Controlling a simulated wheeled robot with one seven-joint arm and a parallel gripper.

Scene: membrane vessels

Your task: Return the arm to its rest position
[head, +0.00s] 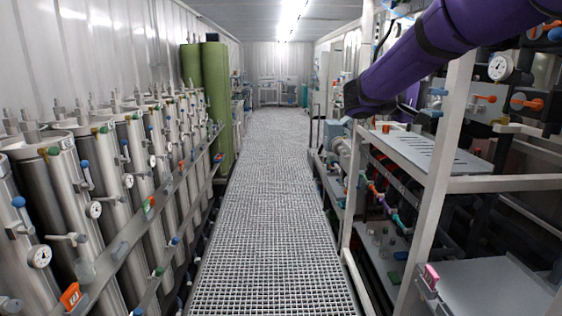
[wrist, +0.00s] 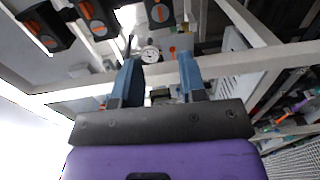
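My arm, in a purple sleeve, reaches in from the upper right of the head view and slants down to the left, in front of the right-hand rack. My gripper (wrist: 158,64) shows in the wrist view with its two blue fingers apart and nothing held between them. The fingers cannot be made out in the head view.
Steel vessels (head: 105,165) with gauges and valves line the left wall, near green cylinders (head: 217,105). The grating walkway (head: 270,220) is clear. On the right, a rack post (head: 436,185), shelves (head: 500,285) and orange-handled valves (head: 527,102) stand close to my arm.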

